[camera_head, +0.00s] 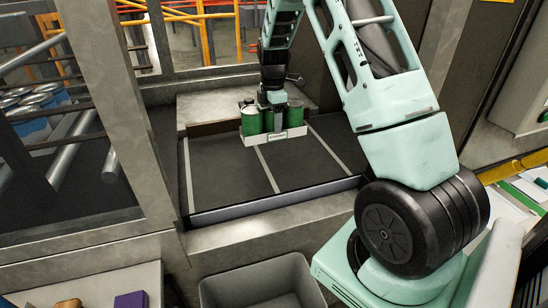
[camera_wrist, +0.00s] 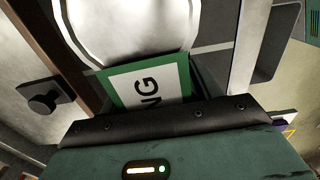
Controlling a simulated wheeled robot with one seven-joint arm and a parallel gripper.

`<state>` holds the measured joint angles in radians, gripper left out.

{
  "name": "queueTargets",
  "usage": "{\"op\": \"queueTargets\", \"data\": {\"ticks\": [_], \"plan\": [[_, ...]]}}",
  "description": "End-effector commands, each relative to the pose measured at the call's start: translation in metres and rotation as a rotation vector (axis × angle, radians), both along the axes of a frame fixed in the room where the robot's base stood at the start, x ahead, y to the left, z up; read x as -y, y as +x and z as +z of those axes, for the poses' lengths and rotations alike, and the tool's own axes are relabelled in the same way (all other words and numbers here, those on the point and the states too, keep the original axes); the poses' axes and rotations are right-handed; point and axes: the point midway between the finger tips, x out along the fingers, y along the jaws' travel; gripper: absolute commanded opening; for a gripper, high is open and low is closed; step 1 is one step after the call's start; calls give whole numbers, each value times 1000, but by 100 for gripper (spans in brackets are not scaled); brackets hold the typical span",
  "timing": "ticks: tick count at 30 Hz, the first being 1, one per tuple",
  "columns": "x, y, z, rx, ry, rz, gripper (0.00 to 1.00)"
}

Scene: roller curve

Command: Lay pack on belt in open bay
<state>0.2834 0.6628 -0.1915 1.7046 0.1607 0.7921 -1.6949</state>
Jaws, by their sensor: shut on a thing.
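The pack (camera_head: 282,135) is a pale low tray with green cans that have light tops. It is at the far side of the belt in the head view. My gripper (camera_head: 272,103) comes down from above and is shut on the pack between the cans. In the wrist view, a silver can top and a green label (camera_wrist: 148,88) reading "NG" show close up; the fingertips are hidden. The dark belt (camera_head: 220,175) has pale lines marking bays. The pack overlaps the far end of the middle line (camera_head: 268,168) in the picture. I cannot tell whether it touches the belt.
The bays show no other pack; the near belt is clear. A metal post (camera_head: 118,110) stands left, with rollers (camera_head: 75,150) and blue-sided cans (camera_head: 35,105) beyond. A grey bin (camera_head: 255,278) is in front. A table (camera_head: 100,280) with a purple block (camera_head: 131,300) is at lower left.

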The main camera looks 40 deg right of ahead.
Motion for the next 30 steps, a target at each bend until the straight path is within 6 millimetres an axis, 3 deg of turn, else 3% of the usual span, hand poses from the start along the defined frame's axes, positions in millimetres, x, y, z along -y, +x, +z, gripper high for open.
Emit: {"op": "queueTargets", "data": {"ticks": [2,12,17,24,30], "plan": [[5,2,0,4,1,-21,5],[6,2,-46,4,0,-26,5],[6,3,-57,5,1,-26,5],[6,2,-86,4,0,-25,5],[6,2,-96,7,0,-26,5]]}}
